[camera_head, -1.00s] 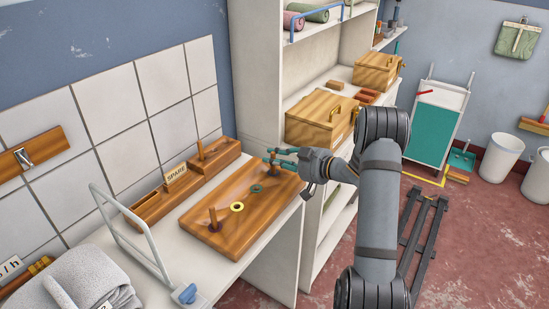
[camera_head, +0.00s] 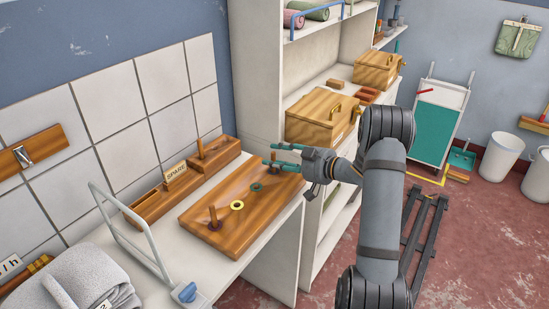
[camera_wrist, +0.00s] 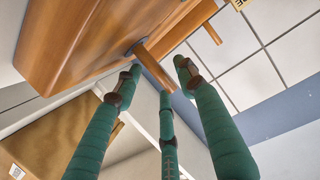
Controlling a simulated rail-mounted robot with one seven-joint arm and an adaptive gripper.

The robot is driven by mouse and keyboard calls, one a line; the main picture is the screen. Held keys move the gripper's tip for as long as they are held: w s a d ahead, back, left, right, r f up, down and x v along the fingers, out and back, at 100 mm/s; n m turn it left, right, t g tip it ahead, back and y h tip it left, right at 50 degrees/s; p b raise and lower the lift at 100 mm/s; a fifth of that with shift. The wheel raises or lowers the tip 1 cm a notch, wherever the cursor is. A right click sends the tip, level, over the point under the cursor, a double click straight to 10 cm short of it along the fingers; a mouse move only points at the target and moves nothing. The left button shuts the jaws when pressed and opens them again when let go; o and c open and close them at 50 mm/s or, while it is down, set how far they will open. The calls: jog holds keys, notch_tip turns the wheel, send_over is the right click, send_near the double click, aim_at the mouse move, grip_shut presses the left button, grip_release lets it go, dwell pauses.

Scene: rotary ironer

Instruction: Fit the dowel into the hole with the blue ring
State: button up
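A brown dowel (camera_head: 273,158) stands upright in the far right hole of the wooden board (camera_head: 225,211). In the wrist view this dowel (camera_wrist: 156,68) rises from a hole with a dark bluish ring (camera_wrist: 131,46), partly hidden by a fingertip. My gripper (camera_head: 276,154) is at that dowel, with its green fingers spread; in the wrist view the fingertips (camera_wrist: 159,73) lie around it with gaps. Nearer on the board are a green ring (camera_head: 257,188), a yellow ring (camera_head: 237,206) and a second dowel (camera_head: 213,216) in a purple-ringed hole.
A wooden block marked SPARE (camera_head: 176,171) lies behind the board, with another dowel (camera_head: 200,148). A white metal frame (camera_head: 130,236) and folded towels (camera_head: 75,282) are at the near left. Shelves with a wooden box (camera_head: 318,117) stand to the right.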

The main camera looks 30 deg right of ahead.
jog(key=v, duration=1.1)
jog(key=shift+w, duration=0.1)
jog(key=x, duration=1.2)
jog(key=shift+a, duration=0.15)
jog(key=shift+r+p, duration=0.4)
jog(key=shift+r, duration=0.15)
jog(key=shift+f, duration=0.15)
